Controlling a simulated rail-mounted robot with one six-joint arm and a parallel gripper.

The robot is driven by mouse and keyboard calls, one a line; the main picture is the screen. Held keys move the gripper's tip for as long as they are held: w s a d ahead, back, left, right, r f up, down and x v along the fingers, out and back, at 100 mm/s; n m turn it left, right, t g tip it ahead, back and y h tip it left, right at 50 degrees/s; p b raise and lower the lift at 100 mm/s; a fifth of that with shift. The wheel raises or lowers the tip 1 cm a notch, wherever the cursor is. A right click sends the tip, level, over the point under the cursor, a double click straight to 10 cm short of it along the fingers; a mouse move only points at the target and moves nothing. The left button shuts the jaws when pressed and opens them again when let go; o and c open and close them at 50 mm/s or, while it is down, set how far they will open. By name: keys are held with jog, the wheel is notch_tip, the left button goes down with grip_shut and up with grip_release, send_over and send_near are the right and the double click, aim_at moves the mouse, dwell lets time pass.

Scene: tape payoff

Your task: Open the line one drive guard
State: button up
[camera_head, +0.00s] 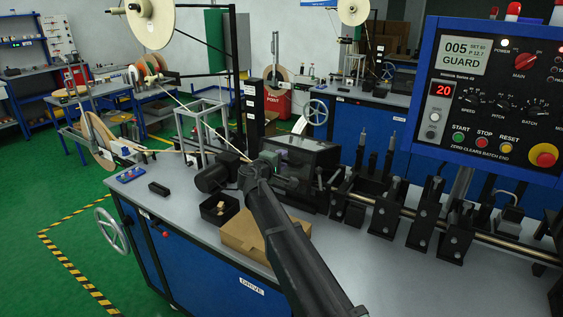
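A dark, see-through box-shaped guard (312,155) stands on the near grey bench, left of a row of black stands on a shaft; it appears closed. It looks like the drive guard, but I can read no label on it. My black arm reaches up from the bottom. My gripper (259,164) is at the front left of the guard, close to it in the picture; I cannot tell whether it touches. The fingers are small, dark and blurred against the machine, so their opening is unclear. My arm hides part of the bench front.
A control panel (492,100) at the right reads "GUARD". A cardboard box (240,236) and a black tray (219,210) lie beside my arm. A motor-like black cylinder (212,178) stands left of the guard. A handwheel (112,231) juts from the bench's left end.

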jog(key=shift+w+d, duration=0.15)
jog(key=shift+w, duration=0.05)
grip_shut()
